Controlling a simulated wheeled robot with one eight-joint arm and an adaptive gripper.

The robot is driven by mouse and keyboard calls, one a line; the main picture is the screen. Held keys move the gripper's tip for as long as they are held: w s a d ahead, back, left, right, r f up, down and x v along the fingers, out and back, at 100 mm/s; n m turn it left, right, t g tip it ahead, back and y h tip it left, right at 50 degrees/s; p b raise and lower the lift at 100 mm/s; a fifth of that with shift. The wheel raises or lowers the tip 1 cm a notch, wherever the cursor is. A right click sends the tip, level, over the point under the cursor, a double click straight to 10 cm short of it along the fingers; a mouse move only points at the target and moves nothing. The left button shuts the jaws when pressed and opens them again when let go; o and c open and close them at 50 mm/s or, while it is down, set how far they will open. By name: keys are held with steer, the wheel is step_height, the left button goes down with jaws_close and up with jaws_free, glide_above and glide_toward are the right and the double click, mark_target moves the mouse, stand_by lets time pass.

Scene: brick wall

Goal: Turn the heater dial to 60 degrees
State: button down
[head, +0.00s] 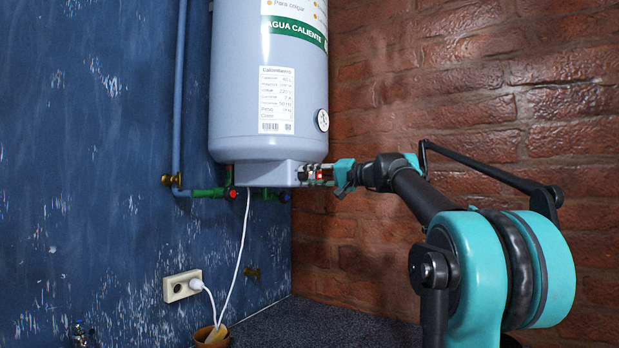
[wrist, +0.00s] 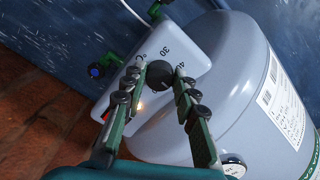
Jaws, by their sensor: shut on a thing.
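The heater (head: 268,85) is a pale grey-blue cylinder on the wall, with a box-shaped control panel (head: 262,174) at its bottom. The heater dial (wrist: 159,75) is a small dark round knob on that panel in the wrist view. The printed marks "30", "40" and "°C" show beside it; other marks are hidden or cannot be read. My gripper (head: 316,174) reaches the panel's right end from the right. In the wrist view its two green fingers lie on either side of the dial, shut on it. The dial's pointer cannot be made out.
Green pipes with a red valve (head: 231,193) and a blue valve (wrist: 96,71) are close under the heater. A round gauge (head: 322,120) sits on the tank just above my gripper. A brick wall (head: 470,90) stands behind my arm. A white cable (head: 241,250) hangs to a socket (head: 182,286).

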steer(key=m, duration=0.5)
steer(key=shift+m, duration=0.3)
steer(key=m, duration=0.5)
steer(key=shift+r+m, duration=0.1)
steer(key=shift+m, duration=0.3)
steer(key=c, duration=1.2)
jaws_free()
steer(key=shift+o, duration=0.2)
steer(key=v, duration=1.2)
steer(key=shift+w, duration=0.1)
